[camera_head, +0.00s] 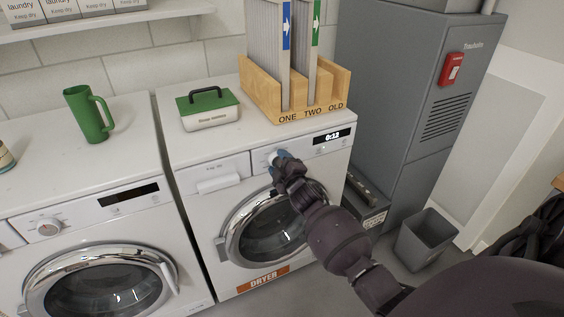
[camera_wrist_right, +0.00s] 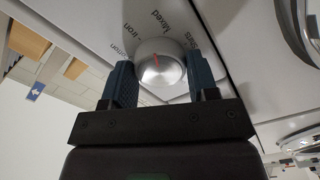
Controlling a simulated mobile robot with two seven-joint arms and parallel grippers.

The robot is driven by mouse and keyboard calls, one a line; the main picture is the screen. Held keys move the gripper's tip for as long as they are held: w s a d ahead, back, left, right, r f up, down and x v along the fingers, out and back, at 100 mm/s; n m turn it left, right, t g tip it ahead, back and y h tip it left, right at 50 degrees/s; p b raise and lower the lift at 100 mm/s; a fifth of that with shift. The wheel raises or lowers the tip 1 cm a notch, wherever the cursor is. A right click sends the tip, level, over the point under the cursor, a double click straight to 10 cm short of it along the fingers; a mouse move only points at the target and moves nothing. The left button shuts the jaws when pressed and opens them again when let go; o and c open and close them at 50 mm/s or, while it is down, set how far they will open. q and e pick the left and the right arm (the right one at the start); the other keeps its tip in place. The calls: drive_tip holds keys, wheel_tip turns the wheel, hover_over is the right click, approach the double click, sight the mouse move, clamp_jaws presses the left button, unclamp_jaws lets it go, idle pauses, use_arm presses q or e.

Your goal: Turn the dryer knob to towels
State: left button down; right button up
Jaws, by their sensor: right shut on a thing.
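The dryer (camera_head: 215,152) is white, with an orange DRYER label, a round glass door and a lit display reading 0:12. My right gripper (camera_head: 279,161) is at the dryer's panel, left of the display. Its blue fingers (camera_wrist_right: 160,75) are on either side of the silver dryer knob (camera_wrist_right: 160,66) and shut on it. The knob's red line points up and slightly left in the wrist view, toward the gap between "Iron" and "Mixed". "Shirts" and a partly hidden word ending in "tton" also show; I cannot read a "Towels" label. My left gripper is not in view.
A washer (camera_head: 52,190) with its own knob (camera_head: 46,227) stands at left. On the dryer are a green-lidded box (camera_head: 209,112) and a wooden file rack (camera_head: 262,97). A green mug (camera_head: 86,115) stands on the washer. A grey cabinet (camera_head: 395,85) and bin (camera_head: 426,240) are at right.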

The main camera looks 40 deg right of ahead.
drive_tip(key=m, duration=0.1)
drive_tip(key=m+p, duration=0.1)
drive_tip(key=m, duration=0.1)
drive_tip(key=shift+r+m, duration=0.25)
drive_tip(key=shift+m, duration=0.15)
drive_tip(key=m+p, duration=0.1)
drive_tip(key=m, duration=0.3)
drive_tip(key=shift+m+p, duration=0.3)
drive_tip(key=shift+p, duration=0.05)
drive_tip(key=m+p, duration=0.1)
drive_tip(key=m, duration=0.2)
drive_tip(key=shift+f+m, duration=0.1)
drive_tip(key=shift+m, duration=0.2)
drive_tip(key=m, duration=0.3)
drive_tip(key=shift+m, duration=0.3)
drive_tip(key=shift+f+m+p, duration=0.1)
drive_tip(key=shift+m+p, duration=0.25)
drive_tip(key=shift+m, duration=0.85)
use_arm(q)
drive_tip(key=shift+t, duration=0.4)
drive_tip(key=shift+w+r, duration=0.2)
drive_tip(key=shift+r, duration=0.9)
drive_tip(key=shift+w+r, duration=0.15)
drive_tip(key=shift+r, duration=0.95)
use_arm(e)
drive_tip(key=shift+m, duration=1.6)
